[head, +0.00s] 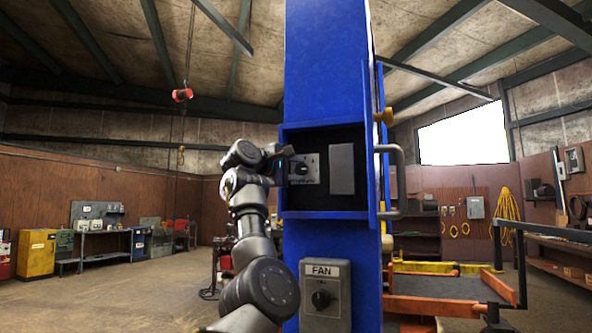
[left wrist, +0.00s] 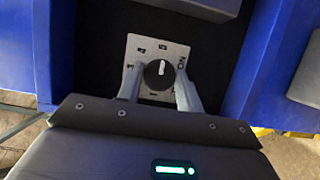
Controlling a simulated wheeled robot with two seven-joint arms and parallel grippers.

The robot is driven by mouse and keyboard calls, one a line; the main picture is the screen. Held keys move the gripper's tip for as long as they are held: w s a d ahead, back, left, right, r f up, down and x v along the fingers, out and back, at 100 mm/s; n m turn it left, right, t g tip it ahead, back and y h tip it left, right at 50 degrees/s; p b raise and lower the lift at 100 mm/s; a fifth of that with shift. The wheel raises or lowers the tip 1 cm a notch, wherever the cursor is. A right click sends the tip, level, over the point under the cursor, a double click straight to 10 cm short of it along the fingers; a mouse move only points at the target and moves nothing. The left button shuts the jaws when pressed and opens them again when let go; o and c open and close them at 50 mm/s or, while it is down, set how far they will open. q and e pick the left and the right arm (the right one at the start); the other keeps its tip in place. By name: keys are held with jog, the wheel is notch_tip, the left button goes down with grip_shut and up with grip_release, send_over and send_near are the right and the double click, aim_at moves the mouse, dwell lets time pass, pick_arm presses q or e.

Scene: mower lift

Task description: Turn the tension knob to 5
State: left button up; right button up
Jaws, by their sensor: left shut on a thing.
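The tension knob (left wrist: 158,74) is a round black knob with a white pointer mark, on a light dial plate (left wrist: 140,50) with printed numbers. In the head view the dial plate (head: 311,163) sits inside the recessed box on the blue column. My left gripper (left wrist: 158,84) is shut on the knob, one finger on each side. In the head view my left gripper (head: 290,167) reaches into the box from the left. The numbers are too small to read surely. My right gripper is not in view.
A grey cover plate (head: 341,169) sits right of the dial in the box. A FAN box with a black knob (head: 321,299) is below on the blue column (head: 328,60). A grey handle (head: 397,180) sticks out at the column's right side. Open floor lies to the left.

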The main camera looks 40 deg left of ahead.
pick_arm(q)
jog(key=shift+f, duration=0.1)
dwell(0.3)
jog(key=o, duration=1)
jog(key=s+b, duration=0.1)
jog(key=s, duration=0.2)
jog(key=s+b, duration=0.2)
jog(key=s, duration=0.2)
jog(key=s+b, duration=0.2)
jog(key=s, duration=0.1)
jog(key=shift+s+a, duration=0.3)
jog(key=shift+s, duration=0.05)
